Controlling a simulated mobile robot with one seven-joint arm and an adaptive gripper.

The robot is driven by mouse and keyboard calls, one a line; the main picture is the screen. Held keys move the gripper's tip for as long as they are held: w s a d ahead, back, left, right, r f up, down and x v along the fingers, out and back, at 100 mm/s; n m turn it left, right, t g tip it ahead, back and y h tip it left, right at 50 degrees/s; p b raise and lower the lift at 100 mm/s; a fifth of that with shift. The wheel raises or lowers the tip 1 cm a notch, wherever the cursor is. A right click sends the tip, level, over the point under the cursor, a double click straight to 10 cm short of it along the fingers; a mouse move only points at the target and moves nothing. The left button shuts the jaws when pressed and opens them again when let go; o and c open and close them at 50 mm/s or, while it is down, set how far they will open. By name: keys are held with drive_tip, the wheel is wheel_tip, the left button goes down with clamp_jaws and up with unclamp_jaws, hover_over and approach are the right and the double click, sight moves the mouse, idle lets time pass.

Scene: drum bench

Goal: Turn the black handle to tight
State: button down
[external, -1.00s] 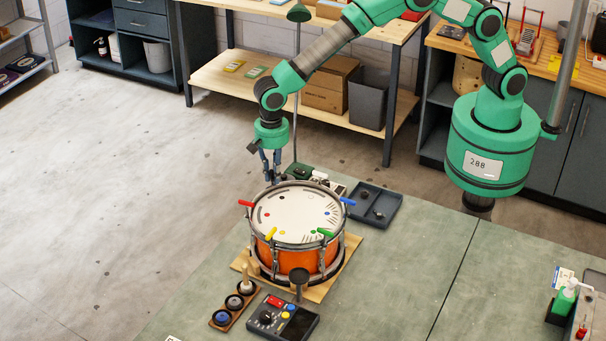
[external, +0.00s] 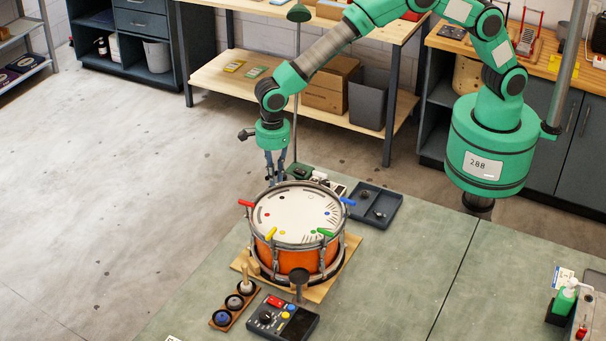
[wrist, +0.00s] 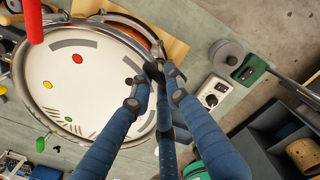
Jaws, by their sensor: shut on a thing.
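The orange drum with a white head (external: 300,215) sits on a wooden board on the bench; the head also fills the left of the wrist view (wrist: 75,85). The black handle (wrist: 153,70) is at the drum's rim, between my fingertips. In the external view my fingers hide most of it. My gripper (external: 272,180) comes down from above at the drum's far rim. Its blue fingers are shut on the black handle in the wrist view (wrist: 152,86). A black dot (wrist: 128,80) is on the head beside the handle. Grey arcs and tick marks are printed on the head.
Red (external: 246,203), blue (external: 347,201), yellow (external: 270,234) and green (external: 325,232) handles stand around the rim. A control box (external: 268,318) and a wooden rack (external: 220,319) are in front.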

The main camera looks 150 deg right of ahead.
drive_tip(key=shift+w+r+m, duration=0.1)
drive_tip(key=shift+m, duration=1)
drive_tip(key=c, duration=1.7)
unclamp_jaws()
drive_tip(key=shift+o, duration=0.2)
wheel_tip(320, 180, up, 12)
